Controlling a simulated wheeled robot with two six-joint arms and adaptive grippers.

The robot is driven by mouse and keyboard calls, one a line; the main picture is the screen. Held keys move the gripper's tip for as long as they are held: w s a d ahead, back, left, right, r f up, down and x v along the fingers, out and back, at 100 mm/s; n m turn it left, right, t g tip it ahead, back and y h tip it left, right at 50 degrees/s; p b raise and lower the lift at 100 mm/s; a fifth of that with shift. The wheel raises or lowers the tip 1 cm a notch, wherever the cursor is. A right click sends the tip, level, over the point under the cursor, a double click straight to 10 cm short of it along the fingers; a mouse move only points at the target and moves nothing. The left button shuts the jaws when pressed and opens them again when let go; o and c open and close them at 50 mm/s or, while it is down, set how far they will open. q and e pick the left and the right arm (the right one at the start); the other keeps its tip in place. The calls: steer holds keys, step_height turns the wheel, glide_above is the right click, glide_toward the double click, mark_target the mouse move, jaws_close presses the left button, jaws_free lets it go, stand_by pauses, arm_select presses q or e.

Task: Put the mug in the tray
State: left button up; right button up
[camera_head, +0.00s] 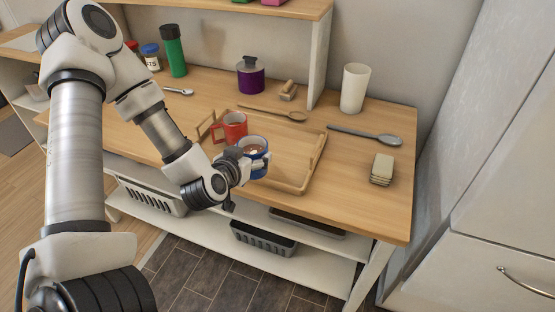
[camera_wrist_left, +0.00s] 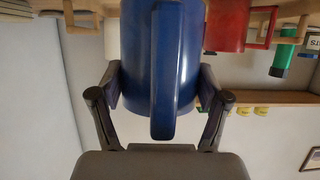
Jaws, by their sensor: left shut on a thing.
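A blue mug (camera_head: 259,170) with a pale inside and something brown in it is upright at the tray's near side in the head view. My left gripper (camera_head: 248,170) is shut on it, and the wrist view shows the fingers on both sides of the blue mug (camera_wrist_left: 185,60), its handle toward the camera. The wooden tray (camera_head: 290,160) lies on the table under and behind the mug. I cannot tell whether the mug touches the tray. A red mug (camera_head: 235,130) stands at the tray's left part, close to the blue one. My right gripper is not in view.
A wooden spoon (camera_head: 290,115) lies behind the tray, a grey spoon (camera_head: 375,136) to its right. The tray's right half is bare.

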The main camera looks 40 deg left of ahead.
arm_select(q)
steer(key=w+f, duration=0.1)
steer(key=w, duration=0.2)
steer(key=w+f, duration=0.1)
steer(key=w, duration=0.3)
steer(key=w+f, duration=0.2)
steer(key=w, duration=0.1)
steer(key=shift+w+d+f, duration=0.1)
steer(key=shift+w+d, duration=0.1)
steer(key=shift+w, duration=0.2)
steer(key=shift+f, duration=0.2)
steer(key=o, duration=1.6)
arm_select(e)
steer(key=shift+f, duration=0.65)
arm_select(q)
steer(key=shift+o, duration=0.2)
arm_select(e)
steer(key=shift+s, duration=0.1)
